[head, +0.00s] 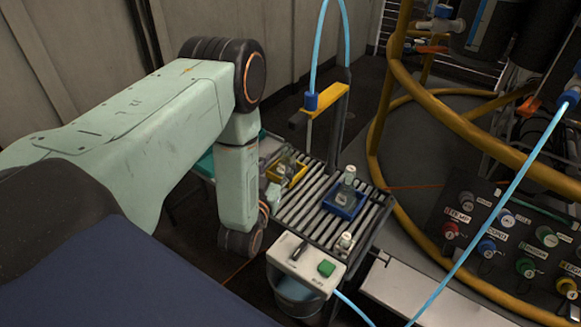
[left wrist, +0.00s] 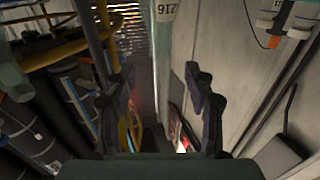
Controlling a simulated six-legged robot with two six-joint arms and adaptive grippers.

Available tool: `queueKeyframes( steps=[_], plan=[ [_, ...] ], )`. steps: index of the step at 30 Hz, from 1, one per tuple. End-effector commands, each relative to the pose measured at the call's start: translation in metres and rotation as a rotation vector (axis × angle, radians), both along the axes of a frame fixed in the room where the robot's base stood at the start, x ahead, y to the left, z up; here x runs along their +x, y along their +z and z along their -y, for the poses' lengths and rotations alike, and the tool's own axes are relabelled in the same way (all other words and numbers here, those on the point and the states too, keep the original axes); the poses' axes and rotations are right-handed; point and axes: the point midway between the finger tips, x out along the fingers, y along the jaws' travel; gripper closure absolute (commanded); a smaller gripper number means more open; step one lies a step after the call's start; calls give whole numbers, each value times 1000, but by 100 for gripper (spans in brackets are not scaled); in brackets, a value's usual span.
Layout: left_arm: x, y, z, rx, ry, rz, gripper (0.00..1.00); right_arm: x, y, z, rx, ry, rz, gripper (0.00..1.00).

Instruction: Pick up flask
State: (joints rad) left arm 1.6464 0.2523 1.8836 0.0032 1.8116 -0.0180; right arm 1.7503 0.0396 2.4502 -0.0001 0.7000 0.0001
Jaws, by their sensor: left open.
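A pale flask-like container (head: 347,182) stands upright in a small blue tray (head: 340,208) on the roller rack in the head view. Another small, clear vessel (head: 287,160) sits in a yellow tray (head: 298,176) farther left, partly behind my left arm. A third small, pale container (head: 345,241) stands near the rack's front edge. I cannot tell for certain which is the flask. My left gripper (left wrist: 160,98) is open and empty in the left wrist view, with no flask between its fingers. In the head view its fingers are hard to make out, left of the rack. My right gripper is out of view.
The roller rack (head: 305,207) has a white control box (head: 305,265) with a green button at its front and a yellow-topped post (head: 322,103) behind. A bucket (head: 295,293) is below. Yellow rails (head: 440,108) and a labelled knob panel (head: 505,245) stand at right, with blue hoses.

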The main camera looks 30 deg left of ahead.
Motion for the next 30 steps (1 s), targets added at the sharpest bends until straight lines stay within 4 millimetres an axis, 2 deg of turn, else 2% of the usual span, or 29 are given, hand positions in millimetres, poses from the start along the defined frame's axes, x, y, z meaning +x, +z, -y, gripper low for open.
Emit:
queueKeyframes(
  steps=[16,26,30],
  plan=[
    [64,0,-19,0,2,1,46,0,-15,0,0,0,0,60],
    [70,0,-20,0,-1,-1,47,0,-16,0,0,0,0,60],
    [70,0,-20,0,-1,-1,59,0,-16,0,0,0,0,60]
  ],
)
